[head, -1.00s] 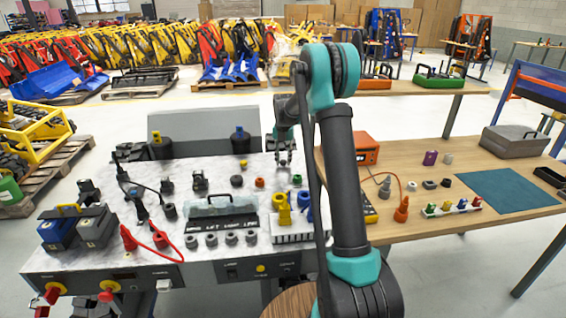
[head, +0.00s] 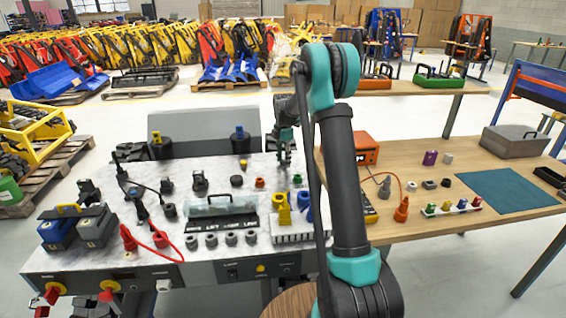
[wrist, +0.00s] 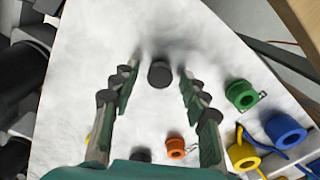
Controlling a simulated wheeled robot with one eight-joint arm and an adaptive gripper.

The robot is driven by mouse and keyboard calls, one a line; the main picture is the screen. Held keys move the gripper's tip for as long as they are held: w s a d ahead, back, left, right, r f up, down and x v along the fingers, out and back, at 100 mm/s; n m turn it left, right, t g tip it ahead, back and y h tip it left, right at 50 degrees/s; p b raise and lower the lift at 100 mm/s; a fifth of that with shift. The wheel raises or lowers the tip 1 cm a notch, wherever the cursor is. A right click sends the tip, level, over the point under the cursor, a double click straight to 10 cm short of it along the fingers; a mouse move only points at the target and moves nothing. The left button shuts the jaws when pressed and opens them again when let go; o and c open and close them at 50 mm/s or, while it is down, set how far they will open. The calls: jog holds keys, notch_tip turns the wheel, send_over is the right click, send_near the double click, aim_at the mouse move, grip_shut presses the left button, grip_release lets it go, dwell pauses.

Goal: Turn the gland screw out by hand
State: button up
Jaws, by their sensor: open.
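A short dark round piece (wrist: 161,75) stands on the pale bench top, between and just beyond my fingertips in the wrist view. It may be the gland screw; no thread or marking can be made out. My gripper (wrist: 160,66) is open, one finger to each side of the piece, with light surface showing between. I cannot tell how high the fingertips are above the bench. In the head view my gripper (head: 284,165) is over the back right of the marbled bench, and the piece is not clearly seen there.
A white rack (head: 300,236) stands in front. A wooden table (head: 470,165) adjoins on the right.

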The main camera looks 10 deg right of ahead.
jog(key=m, duration=0.9)
jog(key=shift+m, duration=0.3)
jog(key=m, duration=1)
